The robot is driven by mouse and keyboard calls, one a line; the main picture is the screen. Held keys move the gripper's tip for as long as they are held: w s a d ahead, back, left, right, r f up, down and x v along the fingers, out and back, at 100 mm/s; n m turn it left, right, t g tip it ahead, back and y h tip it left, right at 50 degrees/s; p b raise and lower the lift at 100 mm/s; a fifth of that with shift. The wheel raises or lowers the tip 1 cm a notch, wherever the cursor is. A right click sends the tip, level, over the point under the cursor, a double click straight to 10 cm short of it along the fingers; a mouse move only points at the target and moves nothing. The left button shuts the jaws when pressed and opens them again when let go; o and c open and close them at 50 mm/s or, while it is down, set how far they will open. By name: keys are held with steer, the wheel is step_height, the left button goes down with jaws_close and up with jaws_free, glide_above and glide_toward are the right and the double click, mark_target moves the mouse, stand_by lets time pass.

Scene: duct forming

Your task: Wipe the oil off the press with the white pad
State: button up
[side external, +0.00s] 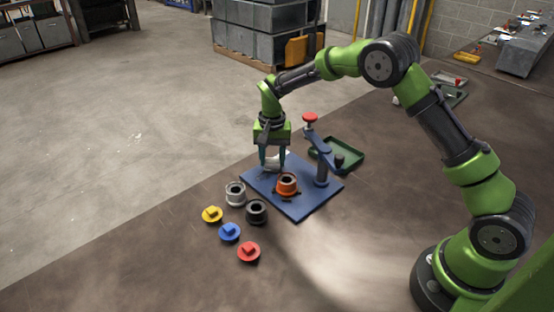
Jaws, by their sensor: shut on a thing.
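The press has a flat blue base plate (301,209) and a blue upright with an arm (322,158) topped by a red knob (310,118). My gripper (272,164) points down at the plate's far left part, left of the upright. It is shut on the white pad (271,165), which is at or just above the plate; I cannot tell if it touches. No oil can be made out at this size, and the fingers partly hide the pad.
Yellow (212,214), blue (229,232) and red (248,252) knobbed discs lie in front. A green tray (345,156) is behind the press. The table's front is clear.

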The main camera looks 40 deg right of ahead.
steer(key=shift+a, duration=3.55)
step_height(320, 180, up, 8)
steer(key=shift+r, duration=0.15)
